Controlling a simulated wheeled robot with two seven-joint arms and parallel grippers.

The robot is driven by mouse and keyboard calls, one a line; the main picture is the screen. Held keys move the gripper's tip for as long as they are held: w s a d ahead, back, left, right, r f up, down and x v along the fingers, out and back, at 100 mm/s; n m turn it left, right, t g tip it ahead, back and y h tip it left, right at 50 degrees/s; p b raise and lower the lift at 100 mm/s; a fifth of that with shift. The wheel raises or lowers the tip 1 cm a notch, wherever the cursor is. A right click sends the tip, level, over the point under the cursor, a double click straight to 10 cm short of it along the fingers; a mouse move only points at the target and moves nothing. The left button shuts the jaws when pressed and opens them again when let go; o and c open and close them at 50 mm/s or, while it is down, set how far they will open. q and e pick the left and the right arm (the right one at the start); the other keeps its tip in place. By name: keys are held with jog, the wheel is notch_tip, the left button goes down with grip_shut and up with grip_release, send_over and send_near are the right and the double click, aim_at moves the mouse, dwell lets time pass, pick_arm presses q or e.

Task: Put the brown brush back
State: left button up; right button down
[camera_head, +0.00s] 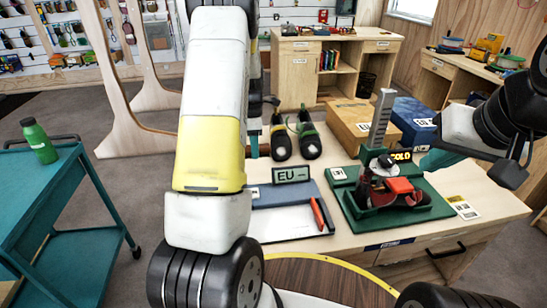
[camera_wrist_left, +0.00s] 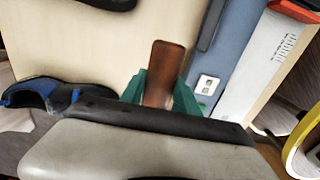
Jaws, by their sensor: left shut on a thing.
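The brown brush (camera_wrist_left: 165,62) shows in the left wrist view as a brown wooden piece standing up between the teal fingers of my left gripper (camera_wrist_left: 160,88). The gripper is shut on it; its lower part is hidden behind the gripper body. In the head view my left arm hides the brush and most of the left gripper, which is over the left end of the workbench (camera_head: 370,247). My right gripper (camera_head: 440,158) is at the right, beyond the green mat; its teal fingers show only partly, so I cannot tell whether it is open.
A red shoe sits in a measuring device on the green mat (camera_head: 437,207). Black shoes (camera_head: 308,140) and boxes (camera_head: 362,122) stand behind. A teal cart (camera_head: 45,190) is left.

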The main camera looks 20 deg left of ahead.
pick_arm(q)
send_over(256, 177)
notch_tip(256, 177, down, 6)
jog(key=shift+w+f, duration=0.1)
jog(key=shift+f, duration=1.85)
jog(key=shift+f, duration=0.1)
jog(key=o, duration=1.2)
